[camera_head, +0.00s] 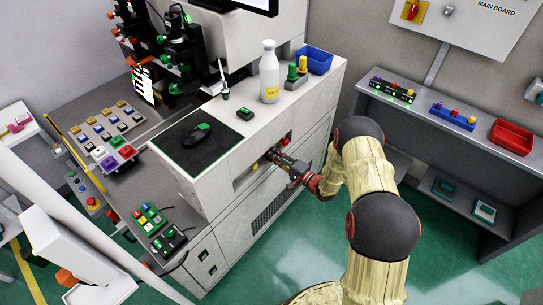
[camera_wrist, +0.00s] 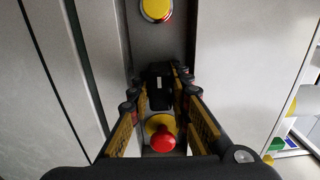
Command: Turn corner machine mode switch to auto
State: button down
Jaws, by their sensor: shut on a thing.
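The mode switch (camera_wrist: 158,98) is a black knob with a small pale mark, set in a recessed grey panel in the wrist view. My gripper (camera_wrist: 168,76) has its fingertips shut on this knob, one on each side. In the head view my gripper (camera_head: 274,156) reaches into the slot on the front of the white machine cabinet (camera_head: 265,190). There the knob is hidden by the fingers. Which position the switch points to cannot be told.
A red mushroom button (camera_wrist: 162,139) on a yellow base sits between my fingers, near the knob. A yellow button (camera_wrist: 156,9) is on the knob's other side. Green floor (camera_head: 300,255) lies before the cabinet. A grey shelf (camera_head: 455,140) with a red tray (camera_head: 511,137) stands right.

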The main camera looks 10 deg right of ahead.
jog(key=shift+m, duration=0.4)
jog(key=m, duration=0.4)
jog(key=shift+f+m, duration=0.1)
jog(key=shift+m, duration=0.2)
jog(key=m, duration=0.9)
jog(key=shift+m+p, duration=0.35)
jog(key=shift+m, duration=1.45)
jog(key=c, duration=1.9)
grip_release()
